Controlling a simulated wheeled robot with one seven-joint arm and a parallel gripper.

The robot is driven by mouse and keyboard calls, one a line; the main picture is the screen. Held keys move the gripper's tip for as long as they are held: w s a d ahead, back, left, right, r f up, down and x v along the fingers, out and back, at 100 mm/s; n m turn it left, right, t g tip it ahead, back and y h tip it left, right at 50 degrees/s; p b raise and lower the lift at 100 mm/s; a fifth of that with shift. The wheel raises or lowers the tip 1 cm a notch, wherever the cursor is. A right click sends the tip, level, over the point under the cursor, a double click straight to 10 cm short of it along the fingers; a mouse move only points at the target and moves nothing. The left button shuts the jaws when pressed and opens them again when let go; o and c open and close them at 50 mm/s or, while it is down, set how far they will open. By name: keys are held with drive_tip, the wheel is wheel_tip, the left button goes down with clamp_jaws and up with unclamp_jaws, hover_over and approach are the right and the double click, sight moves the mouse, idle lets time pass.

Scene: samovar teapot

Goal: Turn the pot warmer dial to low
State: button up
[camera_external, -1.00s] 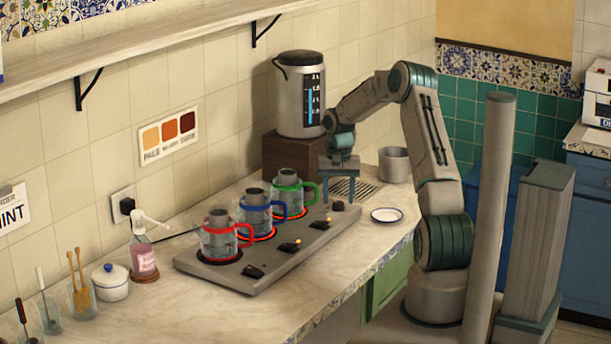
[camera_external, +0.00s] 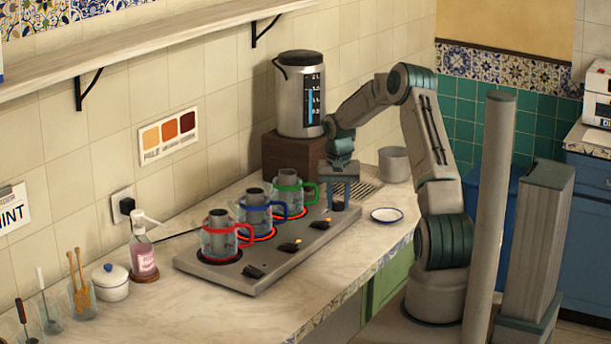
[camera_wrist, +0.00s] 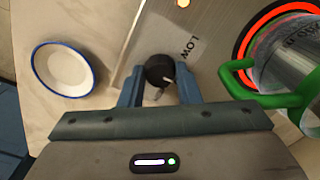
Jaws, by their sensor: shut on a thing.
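The pot warmer (camera_external: 205,268) is a long grey slab on the counter with black dials along its front edge. My gripper (camera_external: 338,203) points down at its far right end. In the wrist view my gripper (camera_wrist: 159,88) has its blue fingers on either side of a round black dial (camera_wrist: 158,68) and is shut on it. The dial has a short white mark, toward its lower right in this view. A LOW label (camera_wrist: 191,46) is printed on the plate beside the dial. The fingers hide part of the dial's sides.
The green handle (camera_wrist: 262,95) is close to the right of my gripper. A blue-rimmed saucer (camera_external: 387,215) lies on the counter nearby. A steel urn (camera_external: 296,95) stands behind.

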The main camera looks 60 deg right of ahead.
sight(337, 201)
drive_tip(key=n+b, duration=0.1)
drive_tip(key=n, duration=0.9)
drive_tip(key=shift+b, duration=0.35)
idle(0.3)
drive_tip(key=o, duration=1)
drive_tip(key=shift+c, duration=0.2)
drive_tip(key=shift+r, duration=0.15)
wheel_tip(337, 201, up, 14)
drive_tip(key=b, duration=0.1)
drive_tip(key=shift+f, duration=0.2)
